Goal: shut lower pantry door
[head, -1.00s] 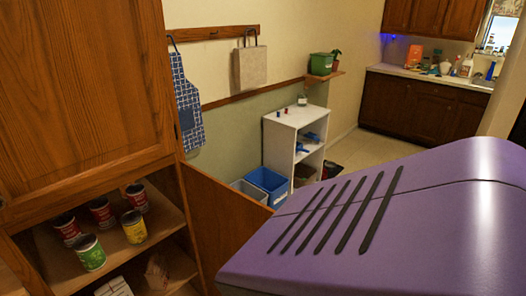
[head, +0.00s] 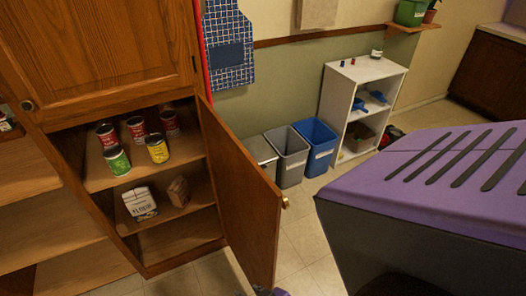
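The lower pantry door (head: 238,190) stands wide open in the head view, hinged on the right side of the wooden pantry cabinet and swung out toward me. A small brass knob (head: 285,203) sits on its free edge. The open lower compartment holds several cans on its upper shelf (head: 98,176). A flour bag (head: 139,202) and a brown packet (head: 178,191) stand on the shelf below. Neither gripper is recognisable. A small purple piece shows at the bottom edge by the door's lower corner; I cannot tell what part it is.
My purple body part fills the lower right. Beyond the door stand a grey bin (head: 288,156), a blue bin (head: 316,143) and a white shelf unit (head: 337,108). The upper pantry door (head: 100,55) is shut. Tiled floor (head: 302,235) is clear right of the lower door.

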